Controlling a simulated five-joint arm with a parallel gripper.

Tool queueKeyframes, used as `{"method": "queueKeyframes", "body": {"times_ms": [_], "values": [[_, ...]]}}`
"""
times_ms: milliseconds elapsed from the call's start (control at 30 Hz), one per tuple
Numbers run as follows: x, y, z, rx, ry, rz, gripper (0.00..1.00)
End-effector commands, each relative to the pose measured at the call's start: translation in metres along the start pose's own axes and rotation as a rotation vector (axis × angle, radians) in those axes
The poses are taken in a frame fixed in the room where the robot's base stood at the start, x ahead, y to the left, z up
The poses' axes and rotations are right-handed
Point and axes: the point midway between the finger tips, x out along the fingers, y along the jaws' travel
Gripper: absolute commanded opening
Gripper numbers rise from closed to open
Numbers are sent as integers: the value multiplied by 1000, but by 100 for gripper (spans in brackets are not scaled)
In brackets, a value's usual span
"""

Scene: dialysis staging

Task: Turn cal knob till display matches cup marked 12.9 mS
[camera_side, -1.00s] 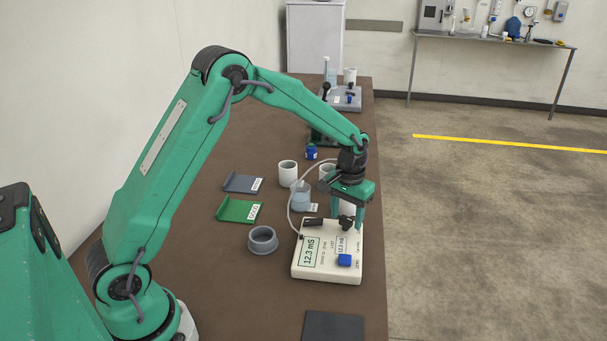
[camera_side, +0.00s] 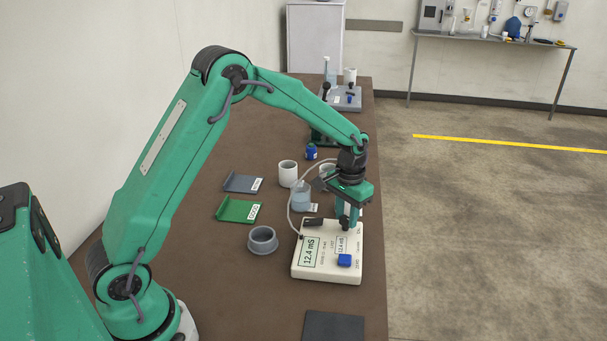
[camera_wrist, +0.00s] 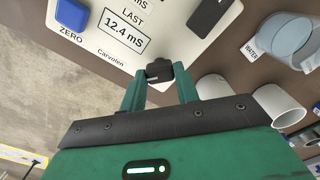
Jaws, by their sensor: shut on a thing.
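The white conductivity meter (camera_side: 325,271) lies on the brown bench, and its main display (camera_side: 311,252) reads 12.4 mS. A smaller LAST panel on it also reads 12.4 mS in the wrist view (camera_wrist: 124,33). My gripper (camera_side: 348,221) points down at the meter's far edge. Its fingers are shut on the black cal knob (camera_wrist: 159,70). A clear cup of pale liquid (camera_side: 301,197) stands behind the meter, with a small label at its foot. The wrist view shows a cup labelled WATER (camera_wrist: 287,36). I cannot make out a 12.9 mS marking.
A blue button (camera_side: 344,260) and a black piece (camera_side: 313,222) sit on the meter. A grey ring holder (camera_side: 262,240), green tray (camera_side: 239,211) and grey tray (camera_side: 243,184) lie left. White cups (camera_side: 288,173) stand behind. A dark mat (camera_side: 334,326) lies in front.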

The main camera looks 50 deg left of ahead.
Motion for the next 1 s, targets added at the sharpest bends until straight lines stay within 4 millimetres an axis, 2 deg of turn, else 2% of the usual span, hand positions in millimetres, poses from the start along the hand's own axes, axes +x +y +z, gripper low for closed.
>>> {"method": "queueKeyframes", "body": {"times_ms": [500,1000], "values": [[-1,0,0,303,1,0,8],[-1,0,0,336,1,0,8]]}}
